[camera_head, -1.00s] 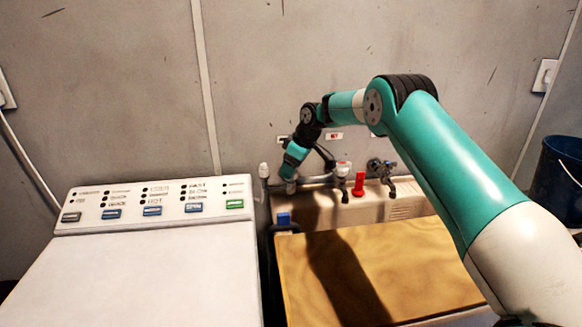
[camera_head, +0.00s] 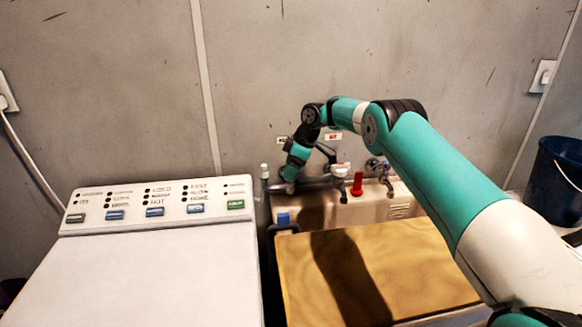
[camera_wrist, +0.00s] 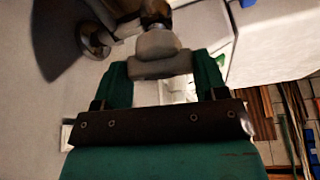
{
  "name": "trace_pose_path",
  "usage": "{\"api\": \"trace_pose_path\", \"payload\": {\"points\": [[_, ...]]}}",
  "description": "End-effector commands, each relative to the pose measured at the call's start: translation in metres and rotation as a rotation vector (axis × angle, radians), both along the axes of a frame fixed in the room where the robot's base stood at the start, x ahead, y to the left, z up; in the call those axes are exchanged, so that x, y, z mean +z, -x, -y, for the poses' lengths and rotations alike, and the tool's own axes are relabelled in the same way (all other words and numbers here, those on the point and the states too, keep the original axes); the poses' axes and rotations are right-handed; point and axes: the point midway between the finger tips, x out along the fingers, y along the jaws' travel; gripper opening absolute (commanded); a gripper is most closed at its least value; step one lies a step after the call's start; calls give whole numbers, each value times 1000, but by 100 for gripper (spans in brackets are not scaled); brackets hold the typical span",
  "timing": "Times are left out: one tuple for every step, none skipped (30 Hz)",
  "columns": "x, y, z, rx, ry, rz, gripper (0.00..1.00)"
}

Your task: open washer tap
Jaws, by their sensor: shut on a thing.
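The taps stand in a row along the wall above a pale ledge. My gripper (camera_head: 291,174) is at the left end of this row, pointing down, and covers most of the tap there. In the wrist view, my gripper's two green fingers (camera_wrist: 165,82) are shut on a grey rounded tap handle (camera_wrist: 157,45), one finger on each side. A middle tap (camera_head: 341,172) with a pale and red top and a right tap (camera_head: 379,167) stand free of the gripper. Which tap serves the washer cannot be read from the labels.
A white machine with a button panel (camera_head: 155,200) stands at left. A wooden board (camera_head: 400,255) lies below the taps. A red upright piece (camera_head: 357,184) stands between the middle and right taps. A blue bucket (camera_head: 556,180) is at far right. My arm crosses the right side.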

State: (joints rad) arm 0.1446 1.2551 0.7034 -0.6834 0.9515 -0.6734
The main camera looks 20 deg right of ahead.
Motion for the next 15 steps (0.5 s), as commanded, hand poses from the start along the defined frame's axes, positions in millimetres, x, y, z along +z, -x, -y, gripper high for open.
{"api": "trace_pose_path", "payload": {"points": [[1, -1, 1, -2, 0, 3, 42], [1, -1, 1, -2, 0, 3, 42], [1, -1, 1, -3, 0, 2, 68], [1, -1, 1, -3, 0, 2, 75], [1, -1, 1, -3, 0, 2, 82], [1, -1, 1, -3, 0, 2, 91], [1, -1, 0, -3, 0, 2, 92], [1, 0, 0, -3, 0, 2, 92], [1, 0, 0, -2, 0, 2, 92], [1, 0, 0, -2, 1, 1, 92], [1, 0, 0, -2, 1, 1, 92], [1, 0, 0, -2, 1, 1, 92], [1, 0, 0, -2, 1, 1, 92], [1, 0, 0, -2, 1, 1, 92], [1, 0, 0, -2, 0, 2, 92]]}}
